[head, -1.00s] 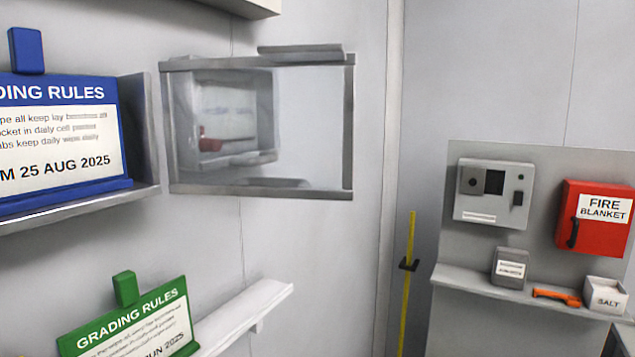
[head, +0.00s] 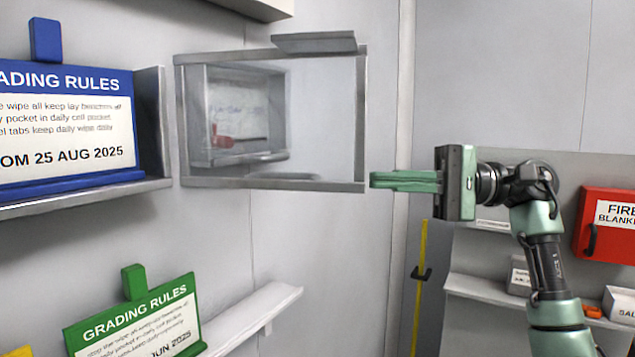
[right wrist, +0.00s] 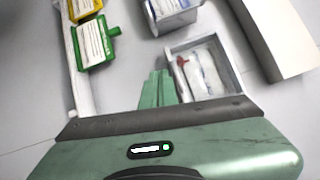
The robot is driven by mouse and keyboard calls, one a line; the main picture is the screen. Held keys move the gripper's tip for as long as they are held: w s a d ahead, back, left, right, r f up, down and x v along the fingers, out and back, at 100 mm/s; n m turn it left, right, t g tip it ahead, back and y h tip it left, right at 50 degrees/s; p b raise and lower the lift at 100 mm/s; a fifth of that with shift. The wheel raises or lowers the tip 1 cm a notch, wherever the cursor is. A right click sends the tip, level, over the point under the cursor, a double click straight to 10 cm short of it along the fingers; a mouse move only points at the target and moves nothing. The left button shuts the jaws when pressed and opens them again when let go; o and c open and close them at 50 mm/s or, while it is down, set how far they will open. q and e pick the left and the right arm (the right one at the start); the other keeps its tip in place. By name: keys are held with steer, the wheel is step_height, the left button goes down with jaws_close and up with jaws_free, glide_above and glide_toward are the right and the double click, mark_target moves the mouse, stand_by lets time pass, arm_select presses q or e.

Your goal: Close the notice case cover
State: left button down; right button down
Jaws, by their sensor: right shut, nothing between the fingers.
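The notice case (head: 282,118) is a grey box on the wall holding a white sheet and a small red item. Its clear cover, with a grey frame (head: 360,120), stands away from the box, and I see the case through the pane. A grey ledge (head: 313,42) sits on the frame's top edge. My right gripper (head: 374,180) is shut and empty, its tips beside the frame's lower right corner; I cannot tell if they touch. In the right wrist view the case (right wrist: 232,75) lies just beyond the fingers (right wrist: 158,78). My left gripper is not in view.
A blue sign (head: 65,80) stands on a grey shelf left of the cover. A green sign (head: 135,318) and a white ledge (head: 250,318) are below. A red fire blanket box (head: 605,225) hangs at right, behind my arm. A yellow pole (head: 420,290) stands by the corner.

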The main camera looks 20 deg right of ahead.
mark_target(318, 180)
steer(key=a+p, duration=0.2)
steer(key=a, duration=0.1)
steer(key=a+p, duration=0.2)
steer(key=a, duration=0.2)
steer(key=a+r+p, duration=0.1)
steer(key=a+p, duration=0.1)
steer(key=a, duration=0.2)
steer(key=shift+s+a, duration=0.25)
steer(key=shift+d, duration=0.1)
